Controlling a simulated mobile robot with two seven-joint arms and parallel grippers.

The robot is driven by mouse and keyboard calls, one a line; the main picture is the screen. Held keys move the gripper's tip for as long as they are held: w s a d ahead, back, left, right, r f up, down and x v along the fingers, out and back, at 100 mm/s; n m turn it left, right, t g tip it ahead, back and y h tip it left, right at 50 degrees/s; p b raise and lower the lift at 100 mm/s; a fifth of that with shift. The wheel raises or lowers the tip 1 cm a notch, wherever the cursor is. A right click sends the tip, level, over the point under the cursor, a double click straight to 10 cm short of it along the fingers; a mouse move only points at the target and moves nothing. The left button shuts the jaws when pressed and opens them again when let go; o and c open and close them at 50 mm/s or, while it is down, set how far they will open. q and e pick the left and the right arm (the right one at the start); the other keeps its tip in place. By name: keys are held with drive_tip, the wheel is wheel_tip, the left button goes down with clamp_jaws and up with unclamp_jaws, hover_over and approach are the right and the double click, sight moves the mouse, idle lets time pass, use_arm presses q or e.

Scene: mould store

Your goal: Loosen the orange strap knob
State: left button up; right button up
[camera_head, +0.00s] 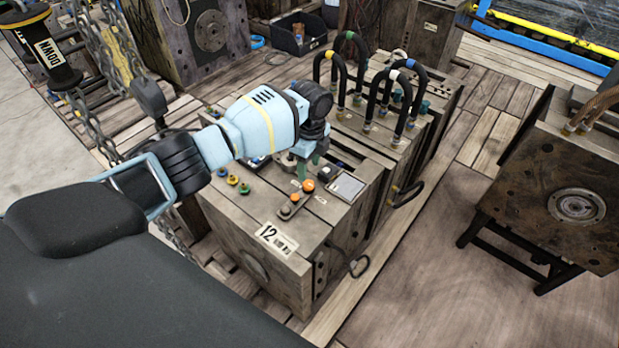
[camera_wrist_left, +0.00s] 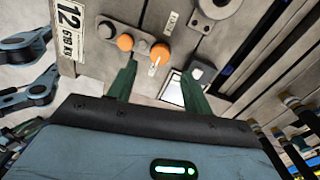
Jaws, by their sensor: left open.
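The mould block marked 12 (camera_head: 243,215) bears two round orange pieces near its front corner. The larger orange knob (camera_head: 308,186) has a pale line across it in the left wrist view (camera_wrist_left: 160,52). The smaller orange piece (camera_head: 295,197) sits beside it along a short dark strap, and also shows in the left wrist view (camera_wrist_left: 125,42). I cannot tell for sure which one is the strap knob. My left gripper (camera_head: 308,170) points down over the block. Its green fingers (camera_wrist_left: 160,72) are open and empty, apart from the marked knob. My right gripper is not in view.
Several black hoses (camera_head: 376,95) arch over the back of the block. A small grey panel (camera_head: 346,187) lies right of the knobs. Coloured fittings (camera_head: 233,180) stand to the left. A chain hoist (camera_head: 45,45) hangs at upper left. Another mould (camera_head: 560,175) stands right.

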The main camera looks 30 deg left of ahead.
sight(308, 183)
use_arm(q)
wheel_tip(308, 183, down, 4)
drive_tip(key=shift+s+f+b, duration=0.15)
drive_tip(key=shift+b, duration=0.15)
drive_tip(key=shift+f, duration=0.85)
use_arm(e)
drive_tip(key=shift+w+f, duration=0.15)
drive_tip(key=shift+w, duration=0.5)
use_arm(q)
drive_tip(key=c, duration=1)
drive_tip(key=shift+o, duration=0.2)
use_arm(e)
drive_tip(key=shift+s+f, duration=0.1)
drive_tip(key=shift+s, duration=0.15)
